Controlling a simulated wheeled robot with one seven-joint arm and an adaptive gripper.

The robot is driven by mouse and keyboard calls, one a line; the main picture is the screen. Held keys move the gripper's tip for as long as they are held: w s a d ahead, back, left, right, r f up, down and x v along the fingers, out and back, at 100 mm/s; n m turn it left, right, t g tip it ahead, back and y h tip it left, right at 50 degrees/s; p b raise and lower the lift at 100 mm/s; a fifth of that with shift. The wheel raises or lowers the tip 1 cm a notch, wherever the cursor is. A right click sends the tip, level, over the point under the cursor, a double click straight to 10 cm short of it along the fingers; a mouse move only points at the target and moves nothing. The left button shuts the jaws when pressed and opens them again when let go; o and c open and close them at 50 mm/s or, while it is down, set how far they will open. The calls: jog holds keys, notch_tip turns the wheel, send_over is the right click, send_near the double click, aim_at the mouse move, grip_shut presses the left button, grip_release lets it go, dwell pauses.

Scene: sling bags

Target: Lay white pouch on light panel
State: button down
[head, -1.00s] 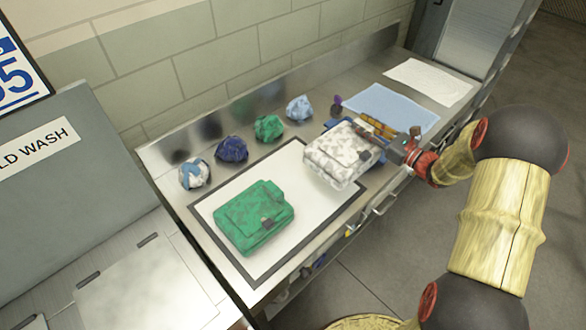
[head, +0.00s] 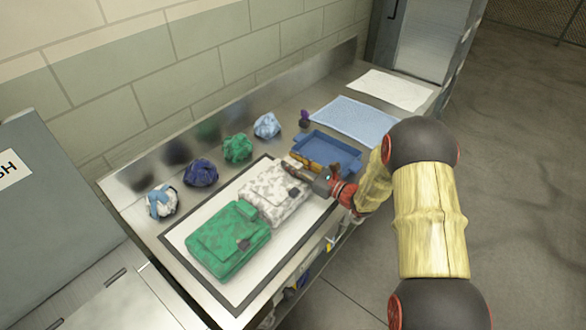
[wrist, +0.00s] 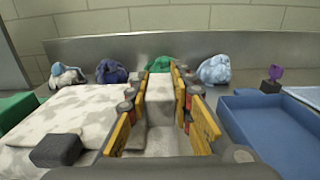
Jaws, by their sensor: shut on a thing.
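The white-and-grey patterned pouch (head: 272,197) lies flat on the light panel (head: 182,234), a white board with a dark border. It sits right beside the green pouch (head: 228,240), close to or touching it. My gripper (head: 302,164) is at the white pouch's right far side, shut on its edge. In the wrist view the white pouch (wrist: 75,112) fills the left, with its dark buckle in front, and my yellow-padded fingers (wrist: 165,95) reach forward at its right side. The exact grip on the fabric is partly hidden by the fingers.
A blue tray (head: 335,150) stands just right of my gripper. A light blue mat (head: 355,121) and a white towel (head: 391,89) lie beyond it. Several crumpled cloths (head: 201,173) and a small purple item (head: 304,118) line the back. A grey cabinet (head: 50,215) stands left.

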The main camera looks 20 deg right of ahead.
notch_tip(320, 180, down, 2)
jog(key=shift+d, duration=0.1)
jog(key=shift+r, duration=0.1)
jog(key=c, duration=2)
grip_release()
jog(key=shift+f, duration=0.2)
jog(key=shift+c, duration=0.2)
jog(key=o, duration=0.5)
